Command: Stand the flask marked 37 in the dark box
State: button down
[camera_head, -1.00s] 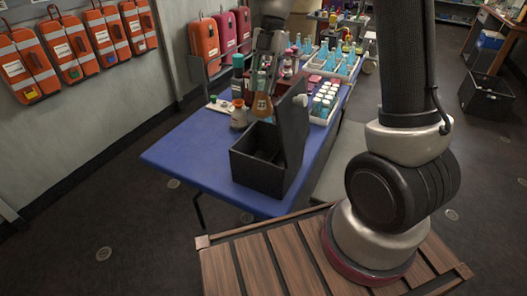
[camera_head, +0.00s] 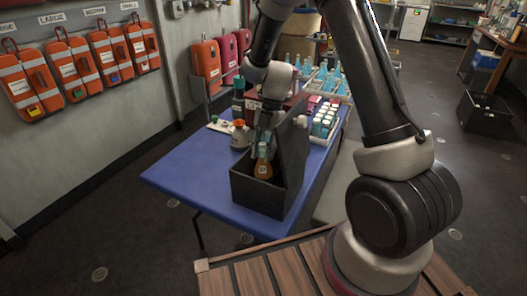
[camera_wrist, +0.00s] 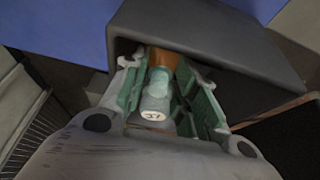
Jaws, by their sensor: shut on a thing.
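The flask (camera_head: 263,169) has an amber body and a teal neck. In the wrist view its top (camera_wrist: 153,115) faces the camera and carries a label that reads 37. My gripper (camera_head: 264,150) is shut on its neck, with a green finger pad on each side. The dark box (camera_head: 256,195) stands on the blue table with its tall lid raised at the right. The flask is upright inside the box opening, partly below the rim. Its base is hidden, so I cannot tell whether it touches the floor of the box. The box wall also shows in the wrist view (camera_wrist: 215,50).
The blue table (camera_head: 190,170) is clear left of the box. An orange-topped jar (camera_head: 240,137) stands behind the box. A white rack of vials (camera_head: 325,122) is behind the lid at right, with blue bottles farther back.

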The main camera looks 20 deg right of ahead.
jog(key=shift+f, duration=0.55)
jog(key=c, duration=1.4)
grip_release()
jog(key=shift+o, duration=0.2)
jog(key=shift+r, duration=0.3)
jog(key=v, duration=1.2)
jog(key=shift+r, duration=0.3)
